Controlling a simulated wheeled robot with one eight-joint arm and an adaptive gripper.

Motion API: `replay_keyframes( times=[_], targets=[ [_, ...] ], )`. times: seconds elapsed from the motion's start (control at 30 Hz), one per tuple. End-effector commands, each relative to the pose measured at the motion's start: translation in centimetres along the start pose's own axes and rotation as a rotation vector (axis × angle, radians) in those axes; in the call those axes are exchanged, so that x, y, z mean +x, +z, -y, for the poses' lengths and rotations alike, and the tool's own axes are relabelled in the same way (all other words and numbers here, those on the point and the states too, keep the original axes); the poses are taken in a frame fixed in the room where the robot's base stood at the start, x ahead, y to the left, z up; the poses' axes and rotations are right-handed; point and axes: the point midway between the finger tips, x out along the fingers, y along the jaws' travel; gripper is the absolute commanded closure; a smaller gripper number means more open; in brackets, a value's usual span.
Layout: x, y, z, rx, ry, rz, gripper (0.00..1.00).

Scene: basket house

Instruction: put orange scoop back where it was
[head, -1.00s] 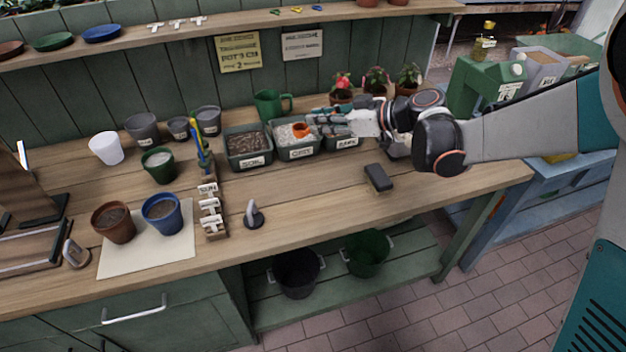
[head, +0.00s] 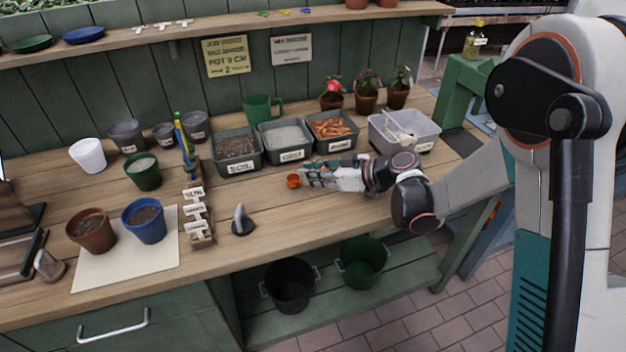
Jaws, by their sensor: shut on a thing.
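The orange scoop (head: 293,181) is at the tip of my gripper (head: 308,178), which is shut on it. Scoop and gripper are over the bench top, in front of the GRIT box (head: 290,156). I cannot tell whether the scoop touches the wood. The GRIT box holds pale grit. To its left is the SOIL box (head: 238,168) with dark soil; to its right is a box of brown bark (head: 346,146). The scoop's handle is hidden by the gripper fingers.
A grey tub (head: 423,146) with a pale scoop stands right of the boxes. A label rack (head: 199,228) and a small grey-handled tool (head: 242,222) are to the left. The bench front is mostly clear.

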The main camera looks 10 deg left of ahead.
Motion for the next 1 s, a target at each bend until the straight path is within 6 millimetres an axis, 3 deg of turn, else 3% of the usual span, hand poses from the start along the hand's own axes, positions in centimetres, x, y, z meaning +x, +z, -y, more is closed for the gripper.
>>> replay_keyframes(
  times=[0.07,0.4,0.43,0.5,0.9,1.0],
  targets=[
    [0.4,0.9,0.0,0.000,0.000,0.000,1.00],
    [0.4,1.1,0.0,0.000,0.000,0.000,1.00],
    [0.4,1.1,0.0,0.000,0.000,0.000,0.80],
    [0.4,1.0,0.0,0.000,0.000,0.000,0.65],
    [0.3,0.7,0.0,0.000,0.000,0.000,0.65],
    [-0.8,0.7,0.0,0.001,0.001,0.000,0.65]
  ],
)
